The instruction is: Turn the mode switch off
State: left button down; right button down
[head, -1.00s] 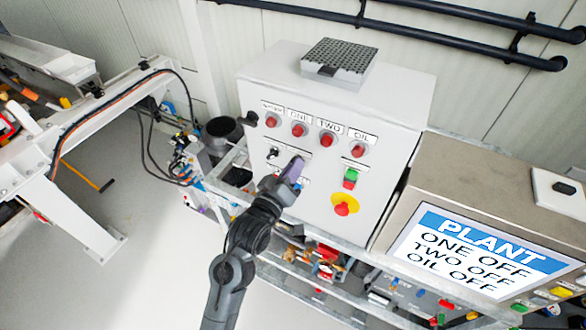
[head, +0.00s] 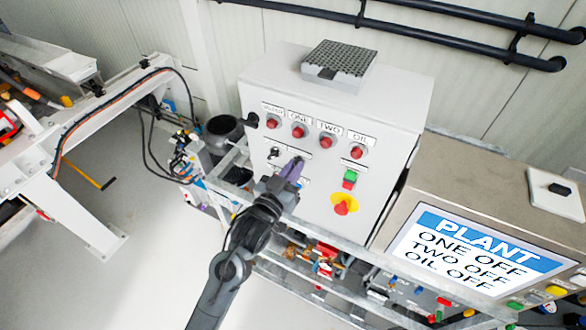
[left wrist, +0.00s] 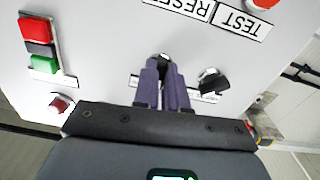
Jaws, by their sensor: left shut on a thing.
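The grey control cabinet (head: 384,185) carries several red lamps above a row of small switches. My left gripper (head: 292,168) is at the cabinet front, its purple fingers (left wrist: 167,85) shut on a small black switch knob (left wrist: 162,57), mostly hidden between the fingertips. A second black switch (left wrist: 213,80) stands free beside the fingers, and it also shows in the head view (head: 274,153). The labels by these switches are partly covered and unreadable, so I cannot tell which is the mode switch. My right gripper is not in view.
A screen (head: 478,250) reads PLANT, ONE OFF, TWO OFF, OIL OFF. A red mushroom button on yellow (head: 342,206) and a green-and-red button pair (head: 349,180) sit right of the gripper. A grey ridged block (head: 338,62) rests on the cabinet top.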

pick_arm(q)
jog(key=shift+m, duration=0.5)
jog(key=c, duration=1.2)
grip_release()
jog(key=shift+b+v, duration=1.45)
jog(key=shift+v, duration=3.95)
